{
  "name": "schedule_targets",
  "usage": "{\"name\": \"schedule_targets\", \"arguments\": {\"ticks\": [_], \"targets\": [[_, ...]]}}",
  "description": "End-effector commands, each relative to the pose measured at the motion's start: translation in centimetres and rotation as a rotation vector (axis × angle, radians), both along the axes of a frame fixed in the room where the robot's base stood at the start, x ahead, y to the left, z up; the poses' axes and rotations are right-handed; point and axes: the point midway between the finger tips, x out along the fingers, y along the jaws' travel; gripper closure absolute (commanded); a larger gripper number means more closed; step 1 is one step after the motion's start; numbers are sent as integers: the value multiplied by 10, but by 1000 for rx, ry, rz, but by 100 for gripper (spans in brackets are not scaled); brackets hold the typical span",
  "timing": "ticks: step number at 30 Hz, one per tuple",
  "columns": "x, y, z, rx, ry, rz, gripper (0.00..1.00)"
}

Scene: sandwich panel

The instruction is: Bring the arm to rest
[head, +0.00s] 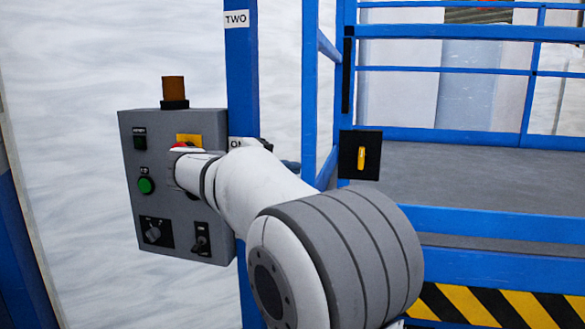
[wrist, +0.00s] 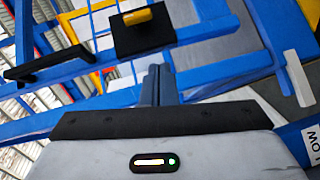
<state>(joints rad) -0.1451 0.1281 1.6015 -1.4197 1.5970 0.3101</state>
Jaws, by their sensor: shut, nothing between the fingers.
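My white and grey arm (head: 265,190) reaches across the middle of the head view, in front of the grey control box. My gripper (wrist: 159,75) shows in the wrist view with its two fingers together and nothing between them. In the head view the gripper is mostly hidden behind my arm. A black plate with a yellow handle (head: 361,165) is on the blue frame to the right of the arm. It also shows beyond the fingertips in the wrist view (wrist: 143,38), apart from them.
The grey control box (head: 218,235) has a green button (head: 146,186), black switches and an orange lamp (head: 173,90); my arm covers part of it. A blue post (head: 241,70) carries a sign reading TWO. Blue rails and a grey platform (head: 470,165) stand at right.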

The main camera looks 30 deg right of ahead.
Motion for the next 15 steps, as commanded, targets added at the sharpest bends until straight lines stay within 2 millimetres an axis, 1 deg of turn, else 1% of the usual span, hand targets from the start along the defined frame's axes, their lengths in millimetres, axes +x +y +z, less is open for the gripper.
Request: {"name": "schedule_targets", "arguments": {"ticks": [7, 10, 13, 14, 15], "targets": [[0, 0, 0, 1, 0, 0, 100], [-5, -2, -2, 31, 15, 7, 100], [-21, -4, -14, 133, 57, 30, 100], [-28, -4, -21, 180, 77, 40, 100], [-40, -3, -31, 252, 101, 56, 100]]}}
